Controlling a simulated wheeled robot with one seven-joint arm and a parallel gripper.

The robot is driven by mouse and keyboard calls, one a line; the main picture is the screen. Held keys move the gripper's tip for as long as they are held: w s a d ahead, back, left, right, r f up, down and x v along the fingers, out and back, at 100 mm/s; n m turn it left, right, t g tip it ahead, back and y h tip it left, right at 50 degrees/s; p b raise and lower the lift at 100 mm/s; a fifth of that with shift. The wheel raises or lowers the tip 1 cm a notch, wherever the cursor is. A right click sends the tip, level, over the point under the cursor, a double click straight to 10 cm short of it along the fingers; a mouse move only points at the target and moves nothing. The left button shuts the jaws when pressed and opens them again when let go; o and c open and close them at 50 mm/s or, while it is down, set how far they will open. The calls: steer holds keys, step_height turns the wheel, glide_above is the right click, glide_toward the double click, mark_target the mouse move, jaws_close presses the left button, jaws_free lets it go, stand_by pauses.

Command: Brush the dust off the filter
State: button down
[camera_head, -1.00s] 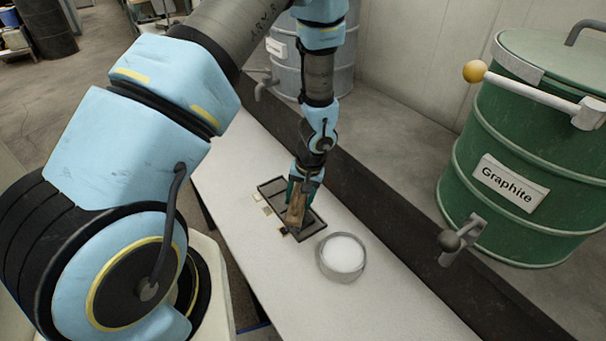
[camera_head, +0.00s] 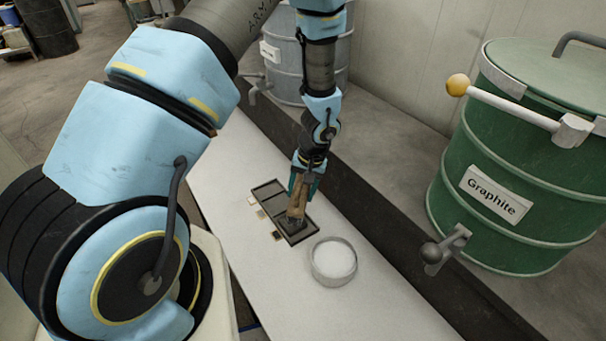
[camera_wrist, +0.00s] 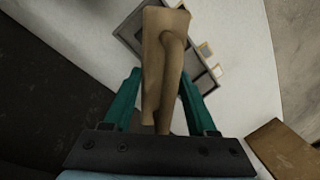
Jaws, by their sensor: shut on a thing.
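My gripper (camera_head: 303,185) is shut on a wooden-handled brush (camera_head: 296,205). In the wrist view the brush's brown handle (camera_wrist: 165,60) lies between the teal fingers and hides much of what is beyond. The filter appears to be the dark rectangular framed panel (camera_head: 269,190) lying flat on the white table. The brush reaches down over its near section, and its dark lower end is there; I cannot tell whether it touches. Part of the panel also shows behind the handle in the wrist view (camera_wrist: 128,29). Any dust is too small to make out.
A round dish of white material (camera_head: 334,262) stands just right of the panel on the white table (camera_head: 365,305). Small pale tabs (camera_head: 261,213) lie along the panel's left edge. A green Graphite drum (camera_head: 510,165) and a grey drum (camera_head: 300,60) stand behind the table.

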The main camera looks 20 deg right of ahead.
mark_target(300, 181)
steer(key=shift+r+p, duration=1.5)
steer(key=shift+r, duration=1)
